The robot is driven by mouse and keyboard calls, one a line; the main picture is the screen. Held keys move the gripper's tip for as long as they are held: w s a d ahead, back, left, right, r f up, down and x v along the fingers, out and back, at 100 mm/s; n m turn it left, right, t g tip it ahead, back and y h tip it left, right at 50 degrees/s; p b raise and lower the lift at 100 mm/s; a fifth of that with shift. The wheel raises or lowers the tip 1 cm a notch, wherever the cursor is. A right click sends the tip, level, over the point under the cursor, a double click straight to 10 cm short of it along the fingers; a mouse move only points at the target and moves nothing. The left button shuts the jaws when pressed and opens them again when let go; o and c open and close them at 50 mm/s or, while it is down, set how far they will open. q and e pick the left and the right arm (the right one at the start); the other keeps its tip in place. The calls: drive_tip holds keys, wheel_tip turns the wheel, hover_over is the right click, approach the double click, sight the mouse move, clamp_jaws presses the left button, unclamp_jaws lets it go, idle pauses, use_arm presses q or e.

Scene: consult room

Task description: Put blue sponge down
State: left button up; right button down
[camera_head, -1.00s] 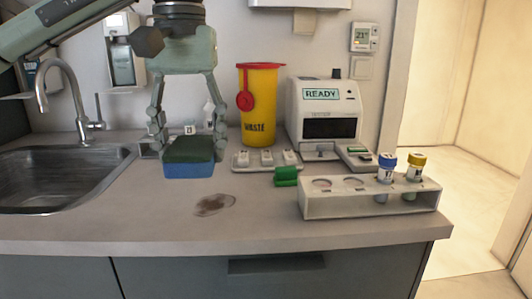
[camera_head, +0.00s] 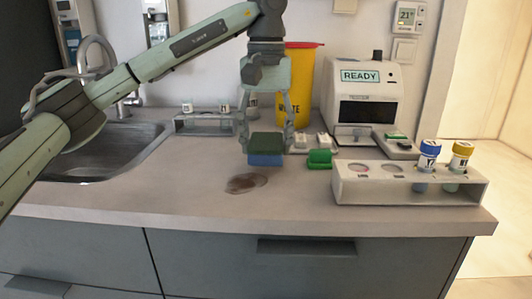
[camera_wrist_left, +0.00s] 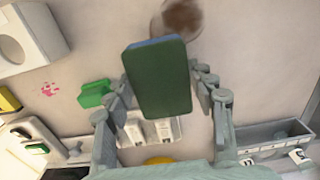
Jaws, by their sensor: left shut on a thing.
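The blue sponge with a dark green top (camera_head: 266,158) is between the fingers of my left gripper (camera_head: 266,140), which is shut on it. In the head view it is just behind the brown stain (camera_head: 246,183) on the counter (camera_head: 130,205). I cannot tell whether its underside touches the counter. In the left wrist view the green face of the sponge (camera_wrist_left: 160,80) fills the middle, with a blue edge at its top, and the stain (camera_wrist_left: 181,18) lies just beyond that edge. My right gripper is not in view.
A small green block (camera_head: 320,159) lies right of the sponge. A white rack (camera_head: 400,190) with two capped tubes stands at the right. Behind are the yellow waste bin (camera_head: 300,90), a READY tester (camera_head: 364,95) and another rack (camera_head: 205,122). The sink (camera_head: 110,150) is left. Counter front left is clear.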

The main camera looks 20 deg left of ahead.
sight(266, 142)
use_arm(q)
wheel_tip(266, 142, down, 3)
drive_tip(key=shift+r, duration=0.2)
drive_tip(key=shift+f, duration=0.2)
drive_tip(key=o, duration=0.7)
